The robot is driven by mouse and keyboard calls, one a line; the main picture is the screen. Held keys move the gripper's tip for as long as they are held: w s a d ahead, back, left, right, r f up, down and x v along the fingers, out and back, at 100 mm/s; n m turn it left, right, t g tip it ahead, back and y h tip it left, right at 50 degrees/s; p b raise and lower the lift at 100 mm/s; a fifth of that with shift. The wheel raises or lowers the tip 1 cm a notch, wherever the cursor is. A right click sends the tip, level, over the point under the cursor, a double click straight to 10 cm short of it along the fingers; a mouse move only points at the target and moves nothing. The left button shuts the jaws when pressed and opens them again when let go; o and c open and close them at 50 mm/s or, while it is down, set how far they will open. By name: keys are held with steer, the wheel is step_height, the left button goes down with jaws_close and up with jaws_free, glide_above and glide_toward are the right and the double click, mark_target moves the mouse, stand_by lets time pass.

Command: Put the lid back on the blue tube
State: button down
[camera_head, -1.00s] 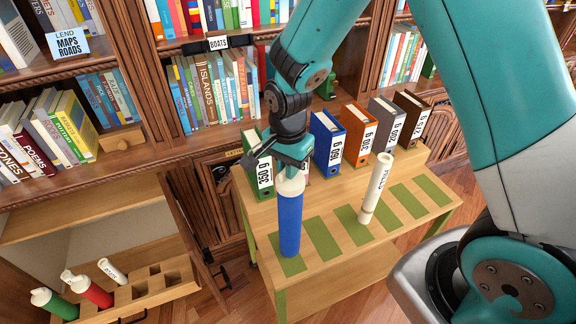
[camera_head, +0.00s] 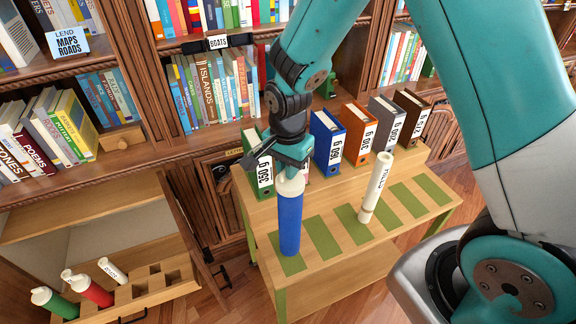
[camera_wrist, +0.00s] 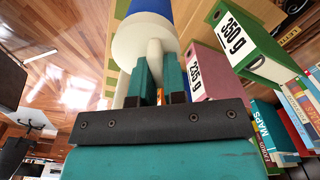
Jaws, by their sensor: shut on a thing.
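The blue tube (camera_head: 290,225) stands upright on a green patch at the left end of the low wooden table (camera_head: 330,272). A white lid (camera_head: 291,185) sits at its top end, in line with the tube; whether it is fully seated cannot be told. My gripper (camera_head: 290,164) is directly above and shut on the lid's knob. In the wrist view my gripper's fingers (camera_wrist: 159,88) close on the knob of the white lid (camera_wrist: 140,42), with the blue tube (camera_wrist: 152,6) behind it.
A white tube (camera_head: 375,188) stands right of the blue one. Several binders (camera_head: 327,142) line the table's back. Lower left, an open rack (camera_head: 150,290) holds a green tube (camera_head: 55,303), a red tube (camera_head: 92,290) and a white tube (camera_head: 112,270). Bookshelves stand behind.

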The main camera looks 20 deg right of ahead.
steer(key=c, duration=0.6)
jaws_free()
steer(key=shift+r+p, duration=2.9)
steer(key=shift+r, duration=0.6)
jaws_close()
steer(key=shift+f, duration=0.1)
